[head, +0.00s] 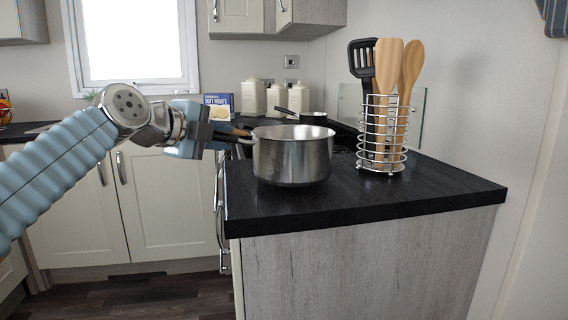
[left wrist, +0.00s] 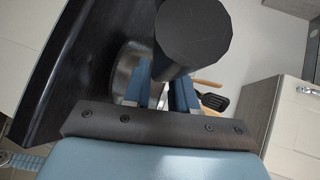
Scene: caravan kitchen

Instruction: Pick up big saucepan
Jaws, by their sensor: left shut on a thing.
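The big saucepan (head: 292,158) is a shiny steel pot, upright at the left part of the black counter. I cannot tell whether its base touches the counter. Its dark handle points left toward my left gripper (head: 222,138). The gripper is shut on the handle, and the pot body hangs free of the fingers. In the left wrist view the black handle end (left wrist: 193,38) sticks up between the blue fingers of my left gripper (left wrist: 165,92). Part of the steel pot (left wrist: 127,68) shows behind them. My right gripper is not in view.
A wire utensil holder (head: 384,140) with wooden spoons and a black spatula stands right of the saucepan. A smaller pan (head: 313,118) and pale canisters (head: 253,97) are behind. The black counter (head: 400,190) is clear at the front right.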

